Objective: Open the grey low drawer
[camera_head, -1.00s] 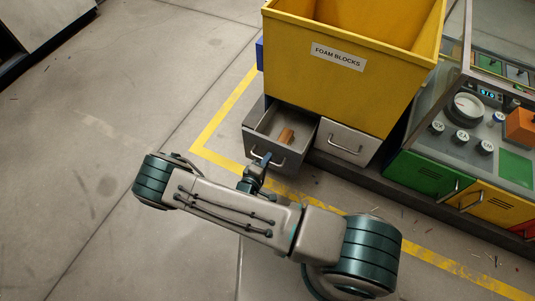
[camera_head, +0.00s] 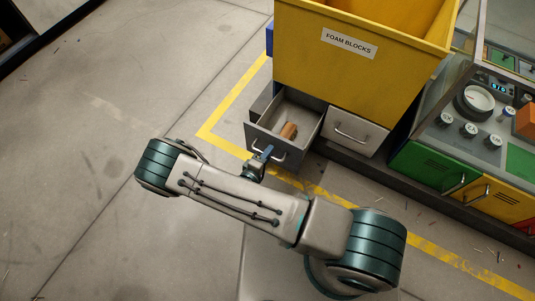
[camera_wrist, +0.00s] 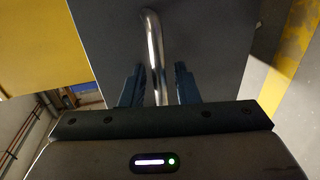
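The grey low drawer (camera_head: 262,139) stands pulled out below the yellow bin, at its left side. A small brown block (camera_head: 289,130) lies inside it. My gripper (camera_head: 266,154) is at the drawer's front in the head view, where my wrist partly hides the front. In the wrist view the metal bar handle (camera_wrist: 153,45) runs between the two dark fingers of my gripper (camera_wrist: 158,78). Small gaps seem to show beside the bar, but the drawer has moved along with my gripper, so it looks shut on the handle. The contact itself is not clear.
The yellow bin (camera_head: 310,60) marked FOAM BLOCKS stands above. A second grey drawer (camera_head: 352,136) to the right is shut. A bench with a green drawer (camera_head: 425,168) and a yellow drawer (camera_head: 492,202) is further right. The floor (camera_head: 110,130) at left is clear.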

